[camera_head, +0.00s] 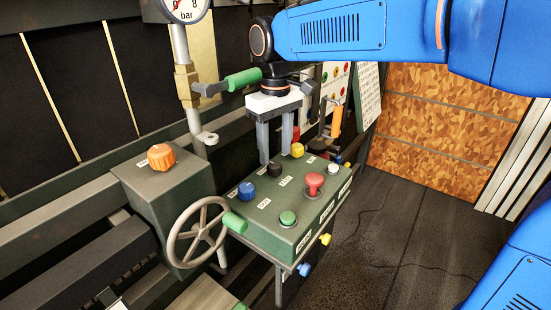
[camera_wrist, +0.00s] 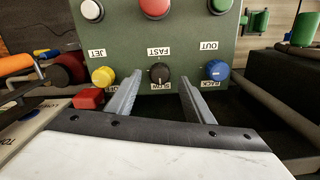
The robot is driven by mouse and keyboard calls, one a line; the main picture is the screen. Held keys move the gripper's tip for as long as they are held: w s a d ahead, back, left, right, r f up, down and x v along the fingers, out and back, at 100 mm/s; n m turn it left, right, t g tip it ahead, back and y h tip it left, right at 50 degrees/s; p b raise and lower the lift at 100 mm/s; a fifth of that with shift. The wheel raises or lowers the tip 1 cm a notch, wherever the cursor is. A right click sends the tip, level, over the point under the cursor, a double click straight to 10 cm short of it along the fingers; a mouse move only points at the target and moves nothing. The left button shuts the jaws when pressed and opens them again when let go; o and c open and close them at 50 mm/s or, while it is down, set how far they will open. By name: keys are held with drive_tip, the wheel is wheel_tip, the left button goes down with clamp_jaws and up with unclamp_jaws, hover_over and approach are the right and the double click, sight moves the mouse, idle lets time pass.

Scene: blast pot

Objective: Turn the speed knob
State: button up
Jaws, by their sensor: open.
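The speed knob (camera_wrist: 160,73) is black and round, with a light pointer line. It sits on the green control panel (camera_wrist: 125,33) between a "FAST" label and a partly hidden "SLOW" label. In the head view the knob (camera_head: 274,169) is on the panel's back row, just below my fingertips. My gripper (camera_head: 275,157) is open and empty, pointing down at the panel. In the wrist view my gripper (camera_wrist: 160,84) has one finger on each side of the knob, with gaps showing. I cannot tell whether the tips reach down around it.
A yellow knob (camera_wrist: 103,76) and a blue knob (camera_wrist: 217,70) flank the speed knob. A red mushroom button (camera_head: 314,182), green button (camera_head: 288,218) and white button (camera_head: 334,168) are in front. Left are a handwheel (camera_head: 171,240), an orange knob (camera_head: 161,156) and a gauge pipe (camera_head: 182,45).

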sight(276, 164)
wheel_tip(276, 164, up, 8)
idle(0.4)
drive_tip(key=shift+r, duration=0.1)
drive_tip(key=s+d+f+m+t, duration=0.1)
drive_tip(key=s+d+f+m, duration=0.1)
drive_tip(key=s+d+f, duration=0.4)
drive_tip(key=s+d+f+m+t, duration=0.2)
drive_tip(key=s+d+f, duration=0.4)
drive_tip(key=d, duration=0.6)
drive_tip(key=s+d+f+m+t, duration=0.1)
drive_tip(key=s+d+f+m, duration=0.3)
drive_tip(key=s+d+f, duration=0.3)
drive_tip(key=shift+s+d+t, duration=0.4)
drive_tip(key=shift+s+d, duration=0.3)
drive_tip(key=shift+d, duration=0.45)
